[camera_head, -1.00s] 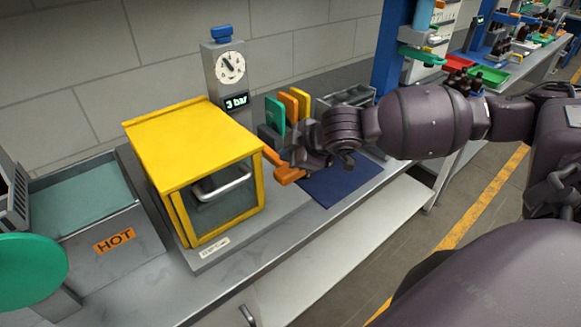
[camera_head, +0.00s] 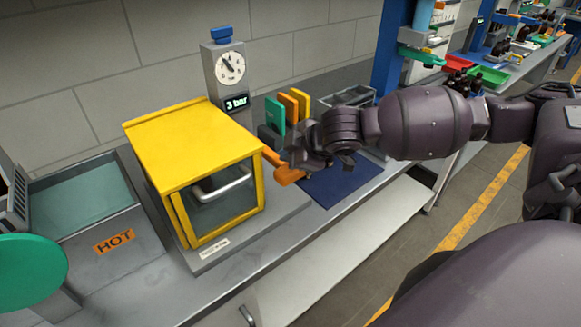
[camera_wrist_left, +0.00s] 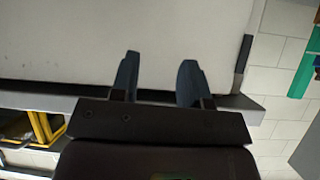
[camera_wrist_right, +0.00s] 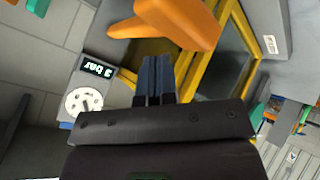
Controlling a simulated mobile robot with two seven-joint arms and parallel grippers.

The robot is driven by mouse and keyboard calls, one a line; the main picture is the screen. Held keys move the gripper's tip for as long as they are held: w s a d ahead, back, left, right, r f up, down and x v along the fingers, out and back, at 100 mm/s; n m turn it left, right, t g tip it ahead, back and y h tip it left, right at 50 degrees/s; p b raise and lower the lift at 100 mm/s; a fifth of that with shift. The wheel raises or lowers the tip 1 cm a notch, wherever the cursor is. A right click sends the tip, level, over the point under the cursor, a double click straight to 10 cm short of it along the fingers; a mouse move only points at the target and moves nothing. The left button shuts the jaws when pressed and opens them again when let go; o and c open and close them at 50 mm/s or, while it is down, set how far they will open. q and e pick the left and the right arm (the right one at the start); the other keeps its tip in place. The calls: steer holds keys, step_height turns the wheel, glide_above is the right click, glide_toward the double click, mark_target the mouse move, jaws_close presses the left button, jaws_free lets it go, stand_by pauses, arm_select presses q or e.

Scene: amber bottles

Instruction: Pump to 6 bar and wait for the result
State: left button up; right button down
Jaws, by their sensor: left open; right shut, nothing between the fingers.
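The gauge post (camera_head: 214,75) stands behind the yellow test box (camera_head: 190,145), with a round dial (camera_head: 230,68) and a display (camera_head: 236,102) reading 3 bar. The box has a clear front with a handle behind it. An orange lever (camera_head: 284,172) sticks out at the box's right side. My right gripper (camera_head: 298,158) is beside the lever; in the right wrist view its fingers (camera_wrist_right: 154,75) are shut and empty, just below the orange lever (camera_wrist_right: 180,22). I cannot tell whether they touch. My left gripper (camera_wrist_left: 160,80) is open and empty in the left wrist view.
A grey HOT bath (camera_head: 85,205) and a green disc (camera_head: 30,272) stand at the left. Green, orange and yellow upright plates (camera_head: 288,104) stand behind my right gripper. A dark blue mat (camera_head: 345,182) lies on the bench to the right.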

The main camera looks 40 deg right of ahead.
stand_by(0.6)
steer(key=shift+f, duration=0.15)
steer(key=shift+f, duration=0.25)
steer(key=shift+f, duration=0.1)
stand_by(0.4)
